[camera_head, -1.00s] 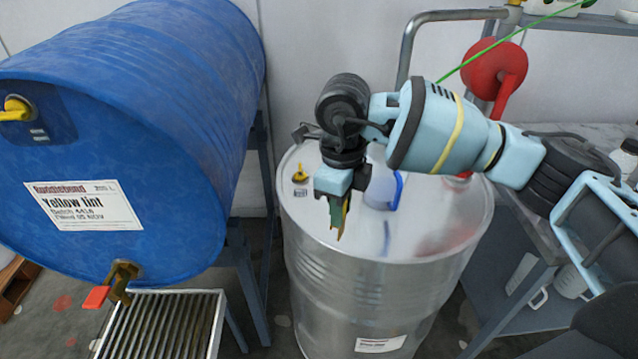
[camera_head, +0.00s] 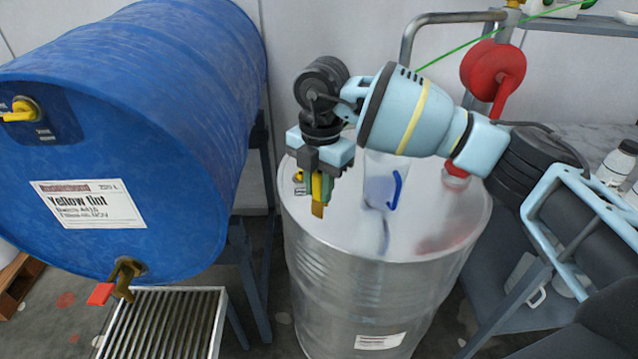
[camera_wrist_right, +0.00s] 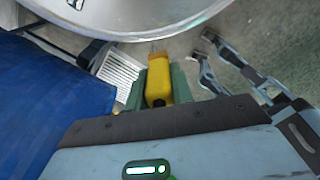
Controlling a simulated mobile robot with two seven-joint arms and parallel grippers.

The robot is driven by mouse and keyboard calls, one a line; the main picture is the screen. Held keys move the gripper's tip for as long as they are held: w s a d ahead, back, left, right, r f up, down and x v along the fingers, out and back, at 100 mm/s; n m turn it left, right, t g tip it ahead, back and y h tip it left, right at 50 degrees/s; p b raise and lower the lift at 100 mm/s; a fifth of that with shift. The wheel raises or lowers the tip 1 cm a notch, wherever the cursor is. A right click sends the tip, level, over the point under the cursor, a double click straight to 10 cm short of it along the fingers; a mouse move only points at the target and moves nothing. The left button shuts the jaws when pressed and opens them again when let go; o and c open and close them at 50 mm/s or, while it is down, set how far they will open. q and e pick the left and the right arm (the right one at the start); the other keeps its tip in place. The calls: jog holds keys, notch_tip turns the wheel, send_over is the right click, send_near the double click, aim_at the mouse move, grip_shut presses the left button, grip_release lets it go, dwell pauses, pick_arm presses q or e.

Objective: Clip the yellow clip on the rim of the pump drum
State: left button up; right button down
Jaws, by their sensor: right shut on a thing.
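The silver pump drum (camera_head: 335,275) stands upright in the middle of the head view. Its curved rim also shows at the top of the right wrist view (camera_wrist_right: 130,32). My right gripper (camera_head: 319,192) points down over the left part of the drum's top in the head view. It is shut on the yellow clip (camera_wrist_right: 158,84), which sticks out between the fingers; its yellow side (camera_head: 317,186) also shows in the head view. In the wrist view the clip's tip lies just below the rim in the picture. I cannot tell whether it touches the rim. My left gripper is not in view.
A large blue drum (camera_head: 130,110) lies on a stand at the left, its brass tap (camera_head: 124,278) over a grate (camera_head: 165,325). A clear vessel with a blue handle (camera_head: 396,190) is on the pump drum's top. A grey cart (camera_head: 500,290) stands at the right.

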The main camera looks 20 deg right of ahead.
aim_at(318, 203)
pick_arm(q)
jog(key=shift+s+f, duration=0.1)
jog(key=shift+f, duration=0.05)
pick_arm(e)
jog(key=shift+f, duration=0.15)
